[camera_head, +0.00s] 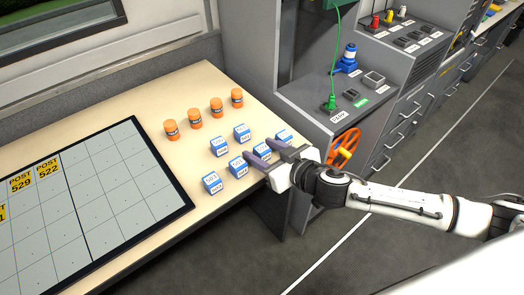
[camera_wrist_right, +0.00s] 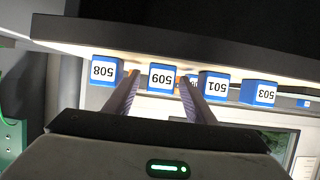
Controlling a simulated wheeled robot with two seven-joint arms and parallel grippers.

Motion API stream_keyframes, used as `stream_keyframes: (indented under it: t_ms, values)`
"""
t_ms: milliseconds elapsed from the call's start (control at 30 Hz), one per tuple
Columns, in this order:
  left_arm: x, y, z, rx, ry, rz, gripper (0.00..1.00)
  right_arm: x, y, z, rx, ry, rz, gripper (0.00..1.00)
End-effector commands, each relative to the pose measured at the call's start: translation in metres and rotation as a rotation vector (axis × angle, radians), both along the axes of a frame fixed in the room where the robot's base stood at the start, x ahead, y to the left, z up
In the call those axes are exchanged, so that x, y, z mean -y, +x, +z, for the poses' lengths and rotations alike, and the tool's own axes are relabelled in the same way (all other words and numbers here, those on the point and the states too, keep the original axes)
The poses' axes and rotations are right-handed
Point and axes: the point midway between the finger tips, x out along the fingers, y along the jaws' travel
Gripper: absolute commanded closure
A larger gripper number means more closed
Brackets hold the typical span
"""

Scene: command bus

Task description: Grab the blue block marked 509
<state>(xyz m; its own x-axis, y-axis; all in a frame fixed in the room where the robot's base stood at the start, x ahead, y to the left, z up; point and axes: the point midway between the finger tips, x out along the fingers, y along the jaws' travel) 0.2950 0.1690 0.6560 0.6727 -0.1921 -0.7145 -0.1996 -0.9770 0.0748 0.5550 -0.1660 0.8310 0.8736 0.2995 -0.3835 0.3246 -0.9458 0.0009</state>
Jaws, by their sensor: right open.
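The blue block marked 509 (camera_wrist_right: 162,77) shows between my two fingers in the right wrist view, its label upside down there. In the head view the block between the fingertips (camera_head: 262,152) is partly covered by them, and its number cannot be read. My right gripper (camera_head: 259,149) reaches over the table's right edge with its fingers open around this block. It also shows in the right wrist view (camera_wrist_right: 158,80), open. I cannot tell whether either finger touches the block. My left gripper is not in view.
Block 508 (camera_wrist_right: 104,70) and block 501 (camera_wrist_right: 214,85) stand close on either side, with block 503 (camera_wrist_right: 258,93) farther along. Orange-capped containers (camera_head: 217,107) stand behind on the table. A dark-framed grid board (camera_head: 115,190) lies left; a grey console (camera_head: 325,105) stands right.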

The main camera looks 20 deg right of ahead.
Motion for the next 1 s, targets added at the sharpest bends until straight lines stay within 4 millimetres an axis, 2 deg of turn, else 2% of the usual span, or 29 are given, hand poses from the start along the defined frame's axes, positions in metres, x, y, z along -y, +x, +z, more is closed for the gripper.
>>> stream_keyframes:
  t_ms: [267,533,800,867,1000]
  values:
    - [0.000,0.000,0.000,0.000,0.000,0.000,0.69,-0.001,0.003,-0.002,0.000,0.000,0.001,0.50]
    - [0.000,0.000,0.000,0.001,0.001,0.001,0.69,-0.001,0.003,-0.001,0.000,0.001,0.001,0.94]
    - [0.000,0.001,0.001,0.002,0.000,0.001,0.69,-0.001,0.003,0.002,0.002,0.001,0.001,0.94]
    - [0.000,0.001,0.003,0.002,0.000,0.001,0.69,-0.001,0.003,0.009,0.002,0.003,0.000,0.94]
    - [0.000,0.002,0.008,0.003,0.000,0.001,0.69,-0.001,0.003,0.035,0.004,0.003,0.001,0.94]
